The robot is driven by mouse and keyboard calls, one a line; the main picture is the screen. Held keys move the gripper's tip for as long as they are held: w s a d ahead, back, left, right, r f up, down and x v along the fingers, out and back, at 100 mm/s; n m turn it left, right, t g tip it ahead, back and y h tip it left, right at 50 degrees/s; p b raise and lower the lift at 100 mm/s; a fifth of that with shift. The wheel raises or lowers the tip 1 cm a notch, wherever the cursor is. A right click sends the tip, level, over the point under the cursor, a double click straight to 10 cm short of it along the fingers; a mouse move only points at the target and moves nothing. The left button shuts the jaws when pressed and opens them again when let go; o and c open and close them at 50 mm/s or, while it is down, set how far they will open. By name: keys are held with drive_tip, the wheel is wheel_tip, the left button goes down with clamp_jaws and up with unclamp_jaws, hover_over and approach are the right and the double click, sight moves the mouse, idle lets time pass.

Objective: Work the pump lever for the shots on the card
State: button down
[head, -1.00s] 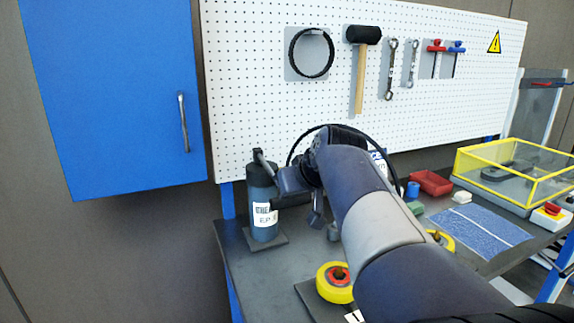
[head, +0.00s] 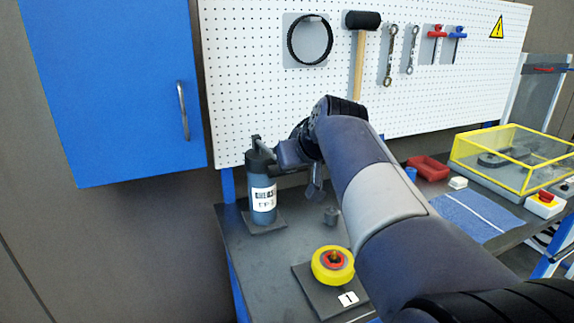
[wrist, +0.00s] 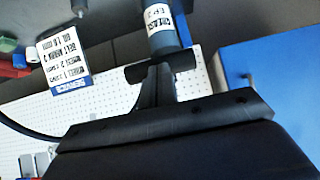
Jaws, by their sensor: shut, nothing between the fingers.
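The pump (head: 262,195) is a dark grey-blue cylinder with a white label, upright on a plate at the bench's left end. Its lever (head: 256,146) is at the top; its far end is hard to make out. My gripper (wrist: 160,72) is shut and empty in the wrist view, just in front of the pump (wrist: 160,28). In the head view it reaches left from my wrist towards the pump top; I cannot tell if it touches the lever. The white card (wrist: 62,55) with printed lines shows at the wrist view's left. My arm hides that area in the head view.
A yellow wheel (head: 332,265) sits on a dark plate beside a tag marked 1. A red bin (head: 428,167), a blue mat (head: 468,216), a yellow-framed clear case (head: 510,160) and a red button box (head: 544,203) lie right. A blue cabinet (head: 105,90) hangs left of the pegboard (head: 250,110).

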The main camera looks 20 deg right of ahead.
drive_tip(key=v, duration=0.9)
drive_tip(key=shift+s, duration=0.35)
drive_tip(key=shift+w+f, duration=0.1)
drive_tip(key=shift+f, duration=0.05)
drive_tip(key=s+f+b+x, duration=0.1)
drive_tip(key=b+x, duration=0.2)
drive_tip(key=x, duration=1)
drive_tip(key=shift+f, duration=0.55)
drive_tip(key=shift+r, duration=0.1)
